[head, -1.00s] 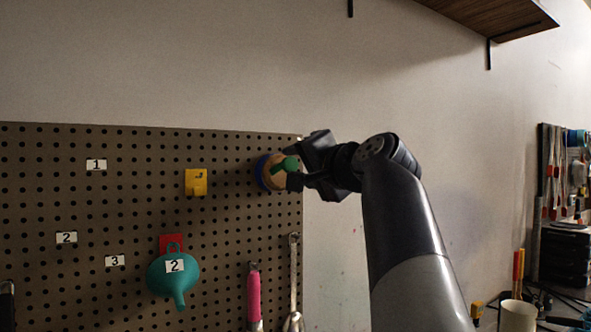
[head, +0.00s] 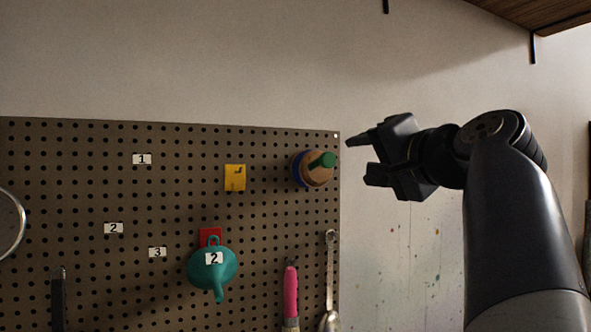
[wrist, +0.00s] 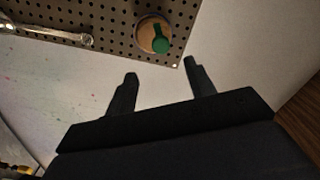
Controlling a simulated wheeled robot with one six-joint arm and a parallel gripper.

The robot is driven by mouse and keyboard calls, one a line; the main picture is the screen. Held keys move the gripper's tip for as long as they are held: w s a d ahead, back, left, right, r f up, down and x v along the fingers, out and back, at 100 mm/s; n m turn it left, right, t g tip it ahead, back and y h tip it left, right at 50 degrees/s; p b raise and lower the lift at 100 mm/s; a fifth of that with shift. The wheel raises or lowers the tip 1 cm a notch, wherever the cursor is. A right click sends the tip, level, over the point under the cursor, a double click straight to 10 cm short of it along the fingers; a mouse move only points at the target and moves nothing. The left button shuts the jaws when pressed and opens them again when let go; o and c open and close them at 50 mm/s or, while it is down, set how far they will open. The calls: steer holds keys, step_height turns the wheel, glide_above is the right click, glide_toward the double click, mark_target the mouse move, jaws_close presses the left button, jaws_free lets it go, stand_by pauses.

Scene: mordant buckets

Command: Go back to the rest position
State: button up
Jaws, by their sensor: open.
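My gripper (head: 357,160) is open and empty to the right of the pegboard (head: 75,200), in front of the bare wall. Its two fingers also show in the wrist view (wrist: 159,78) with nothing between them. A round wooden-faced piece with a blue rim (head: 313,174) and a green knob or peg (head: 322,160) is on the board near its upper right corner. The gripper is apart from it. In the wrist view the round piece (wrist: 147,30) lies beyond the fingertips.
A teal funnel (head: 226,268) labelled 2 hangs from a red hook (head: 209,236). A yellow hook (head: 235,178) is bare. A pink-handled tool (head: 290,290) and a metal spoon (head: 330,310) hang lower right. A wooden shelf (head: 535,15) is at upper right. Wall space around my gripper is clear.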

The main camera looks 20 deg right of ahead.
mark_target(329, 161)
steer(key=shift+w, duration=0.15)
steer(key=w+p, duration=0.1)
steer(key=w, duration=0.4)
steer(key=w+p, duration=0.1)
steer(key=w, duration=0.4)
steer(key=shift+w+a, duration=0.2)
steer(key=shift+w, duration=0.1)
